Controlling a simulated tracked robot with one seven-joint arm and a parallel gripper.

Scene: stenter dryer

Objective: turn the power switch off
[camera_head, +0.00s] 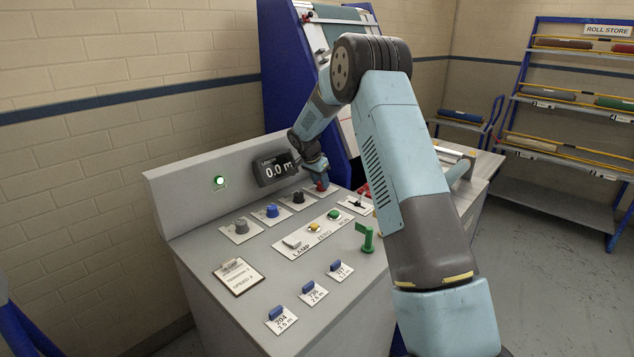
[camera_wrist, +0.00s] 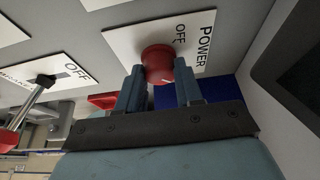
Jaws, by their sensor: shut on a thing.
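The power switch is a red round knob (camera_wrist: 158,62) on a white plate (camera_wrist: 120,40) lettered POWER and OFF. In the wrist view the fingers of my gripper (camera_wrist: 160,90) stand on either side of the knob, closed on it. The knob's white mark is at its lower edge in that view, away from the OFF lettering. In the head view my gripper (camera_head: 318,172) reaches down to the red knob (camera_head: 321,187) at the back of the panel. My gripper hides most of the knob and its plate there.
Black (camera_head: 298,197), blue (camera_head: 272,210) and grey (camera_head: 241,226) knobs stand left of the power knob. A lever switch (camera_wrist: 38,95) with a red tip and an OFF label is close by. A display (camera_head: 276,169) reads 0.0 m. The green lamp (camera_head: 219,180) is lit.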

